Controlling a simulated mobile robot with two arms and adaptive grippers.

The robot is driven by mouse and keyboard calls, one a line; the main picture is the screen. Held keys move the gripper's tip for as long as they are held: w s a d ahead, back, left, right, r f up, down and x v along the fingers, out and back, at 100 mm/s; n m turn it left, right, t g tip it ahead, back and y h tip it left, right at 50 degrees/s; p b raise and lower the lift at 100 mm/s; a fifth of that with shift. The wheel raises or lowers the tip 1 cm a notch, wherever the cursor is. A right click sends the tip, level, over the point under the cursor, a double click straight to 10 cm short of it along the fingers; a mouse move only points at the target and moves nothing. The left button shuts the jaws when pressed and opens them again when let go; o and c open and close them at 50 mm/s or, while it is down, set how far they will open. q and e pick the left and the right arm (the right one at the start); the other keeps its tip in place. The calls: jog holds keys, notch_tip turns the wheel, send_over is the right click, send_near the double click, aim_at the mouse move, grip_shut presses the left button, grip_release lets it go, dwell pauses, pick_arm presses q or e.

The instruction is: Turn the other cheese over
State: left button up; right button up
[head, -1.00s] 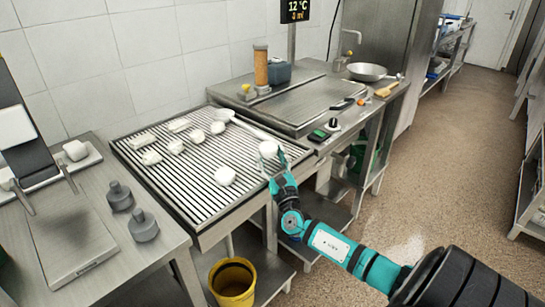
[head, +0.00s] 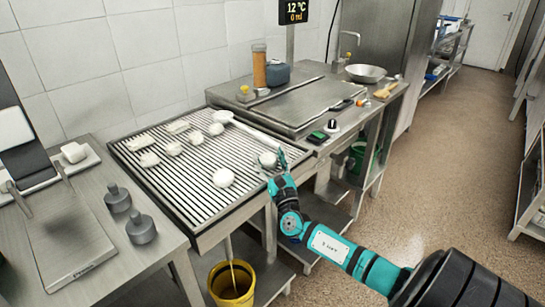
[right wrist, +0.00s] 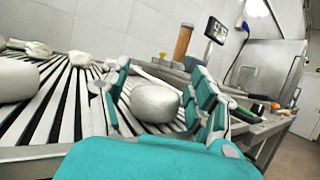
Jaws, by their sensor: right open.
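A round white cheese (head: 268,160) lies on the slatted draining table (head: 203,224), near its right front edge. My right gripper (head: 275,169) is at this cheese, with its fingers spread. In the right wrist view the cheese (right wrist: 155,103) sits on the slats between the two open fingers of the gripper (right wrist: 161,88), with a gap visible on either side. Another round cheese (head: 223,177) lies to its left on the slats. My left gripper is not in view.
A long white ladle (head: 258,131) lies along the back right of the slats. A steel counter (head: 300,103) adjoins on the right. A yellow bucket (head: 231,290) stands below. A scale (head: 70,245) and two grey weights (head: 141,228) are on the left table.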

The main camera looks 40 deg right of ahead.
aim_at(271, 169)
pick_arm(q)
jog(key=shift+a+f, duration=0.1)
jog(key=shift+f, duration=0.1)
pick_arm(e)
jog(key=f, duration=0.3)
jog(key=shift+s+d+f+g, duration=0.15)
jog(key=shift+d+f+g, duration=0.1)
jog(key=shift+g, duration=0.15)
jog(key=shift+y, duration=0.3)
jog(key=s+a+f, duration=0.3)
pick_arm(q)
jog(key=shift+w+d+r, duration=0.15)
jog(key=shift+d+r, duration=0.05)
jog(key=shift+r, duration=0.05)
pick_arm(e)
jog(key=s+a+r, duration=0.1)
jog(key=s+r, duration=0.1)
jog(key=s, duration=0.5)
jog(key=shift+a+t, duration=0.3)
jog(key=shift+a, duration=0.05)
